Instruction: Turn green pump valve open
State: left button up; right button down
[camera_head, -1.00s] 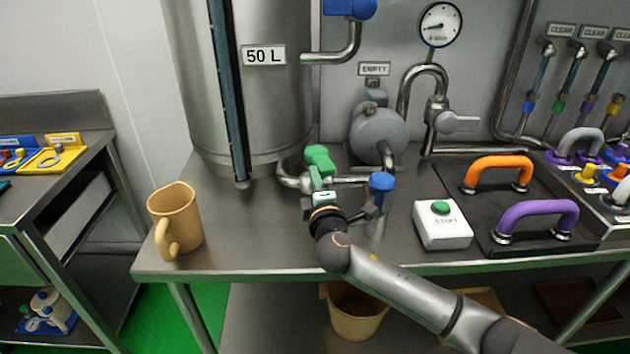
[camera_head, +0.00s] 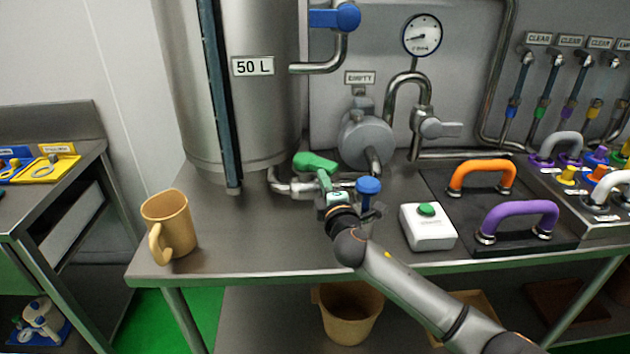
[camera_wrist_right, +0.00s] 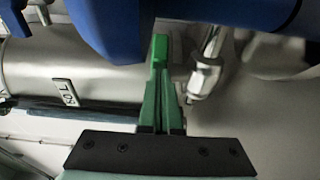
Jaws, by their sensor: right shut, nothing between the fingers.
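The green pump valve handle (camera_head: 313,162) sits on the pipe at the foot of the steel tank and lies roughly crosswise, its wide end to the left. My right gripper (camera_head: 323,178) is shut and empty, with its green fingers just in front of the handle's right part. Whether they touch it I cannot tell. In the right wrist view the shut fingers (camera_wrist_right: 160,100) point up the picture, with brighter green at their tips that I cannot clearly separate from the handle. My left gripper is not in view.
A blue valve knob (camera_head: 368,188) stands close to the right of my gripper. A white box with a green button (camera_head: 427,227) and orange (camera_head: 482,174) and purple handles (camera_head: 518,218) are further right. A tan jug (camera_head: 169,225) stands left, with clear table between.

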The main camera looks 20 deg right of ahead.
jog(key=shift+w+d, duration=0.2)
jog(key=shift+d, duration=0.75)
